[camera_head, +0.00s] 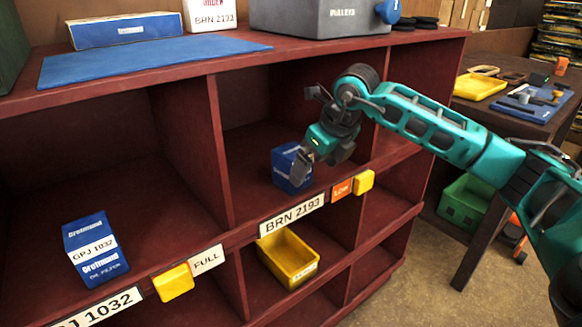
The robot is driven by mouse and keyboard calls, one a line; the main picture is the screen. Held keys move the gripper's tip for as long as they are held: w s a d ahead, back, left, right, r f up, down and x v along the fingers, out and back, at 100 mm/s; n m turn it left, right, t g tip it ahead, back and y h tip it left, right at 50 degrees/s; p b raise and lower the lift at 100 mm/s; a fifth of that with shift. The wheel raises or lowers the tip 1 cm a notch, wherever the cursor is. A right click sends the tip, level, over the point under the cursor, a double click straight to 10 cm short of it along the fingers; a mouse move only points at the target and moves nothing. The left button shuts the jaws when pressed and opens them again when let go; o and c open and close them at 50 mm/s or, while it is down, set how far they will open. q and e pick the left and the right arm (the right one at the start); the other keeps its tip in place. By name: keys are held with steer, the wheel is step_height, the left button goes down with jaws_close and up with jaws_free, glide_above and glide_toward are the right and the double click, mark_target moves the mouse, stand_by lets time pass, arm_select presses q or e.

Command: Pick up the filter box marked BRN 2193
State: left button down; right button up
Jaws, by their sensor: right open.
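A blue filter box (283,166) stands in the shelf compartment above the white label BRN 2193 (292,213). The marking on the box itself cannot be read from here. My right gripper (301,170) reaches into this compartment from the right and is open. Its fingers are at the box's right side and hide part of it. I cannot tell whether they touch it. Another blue box (95,250), marked GPJ 1032, stands in the compartment to the left. My left gripper is not in view.
A divider (190,150) separates the two compartments. Yellow tags (174,283) and an orange LOW tag (342,189) sit on the shelf edge. A yellow bin (288,258) is below. A blue mat (150,60) and grey case (320,18) lie on top.

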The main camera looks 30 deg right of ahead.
mark_target(296, 152)
steer(key=shift+w+a, duration=0.15)
steer(key=shift+w, duration=0.55)
steer(key=shift+w+a, duration=0.15)
steer(key=shift+w, duration=0.5)
steer(key=w, duration=0.3)
steer(key=shift+w+a, duration=0.2)
steer(key=shift+a, duration=0.1)
steer(key=shift+b+x, duration=0.35)
steer(key=shift+x, duration=1.2)
steer(key=shift+s, duration=0.1)
steer(key=shift+r, duration=0.1)
steer(key=c, duration=1.2)
